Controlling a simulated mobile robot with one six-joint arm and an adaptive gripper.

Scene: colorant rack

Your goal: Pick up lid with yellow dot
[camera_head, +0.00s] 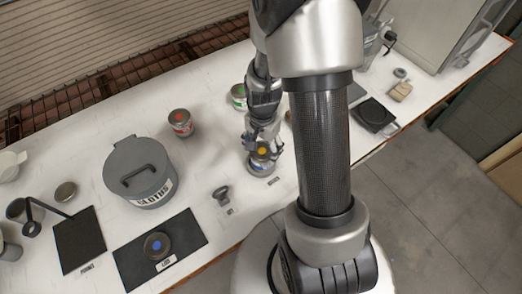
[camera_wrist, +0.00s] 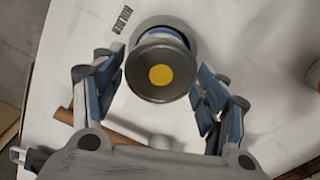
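The lid with the yellow dot (camera_wrist: 161,77) is a round dark grey lid with a yellow circle in its middle. It appears to sit on a container with a blue band (camera_wrist: 163,35), mostly hidden under it. The lid also shows in the head view (camera_head: 263,151), partly covered by my fingers. My gripper (camera_wrist: 155,65) is open above it, with one finger on each side and gaps between the fingers and the lid. In the head view my gripper (camera_head: 262,143) reaches down over the lid.
A lid with a blue dot (camera_head: 157,246) lies on a black mat (camera_head: 195,232). A dark knobbed object (camera_head: 221,194) is left of my gripper.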

